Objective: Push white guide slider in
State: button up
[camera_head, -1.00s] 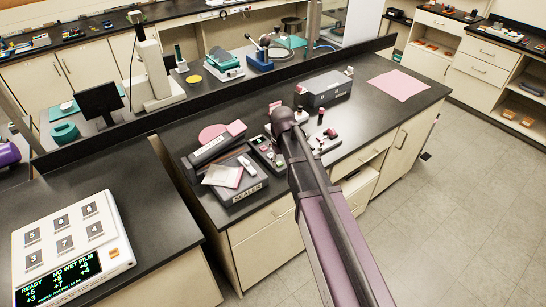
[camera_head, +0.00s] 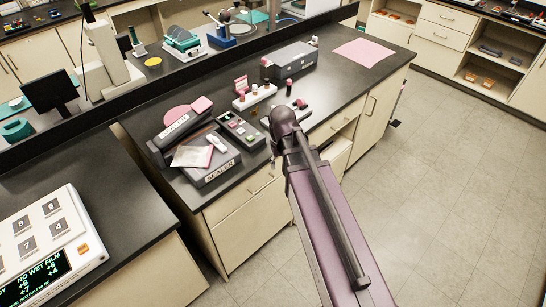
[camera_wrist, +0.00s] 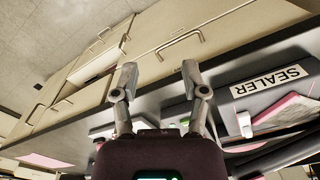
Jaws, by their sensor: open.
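The grey sealer (camera_head: 215,172), labelled SEALER, sits at the front edge of the black bench in the head view. A small white piece (camera_head: 217,143) stands on its top; it may be the white guide slider, but I cannot tell for sure.
A grey box (camera_head: 290,64) and pink sheet (camera_head: 363,52) lie farther back. Cabinet drawers (camera_wrist: 185,38) front the bench. The floor (camera_head: 420,200) at right is clear.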

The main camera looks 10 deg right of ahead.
jog(key=shift+s+d+f+b, duration=0.25)
jog(key=shift+s+d, duration=0.1)
jog(key=shift+s, duration=0.15)
jog(key=shift+s+d+f+b, duration=0.1)
jog(key=shift+s+d+f, duration=0.2)
jog(key=shift+s, duration=0.2)
jog(key=shift+m, duration=0.3)
jog(key=shift+m, duration=0.4)
jog(key=s+d, duration=0.1)
jog(key=s, duration=0.1)
jog(key=s+d, duration=0.1)
jog(key=s, duration=0.1)
jog(key=shift+d, duration=0.1)
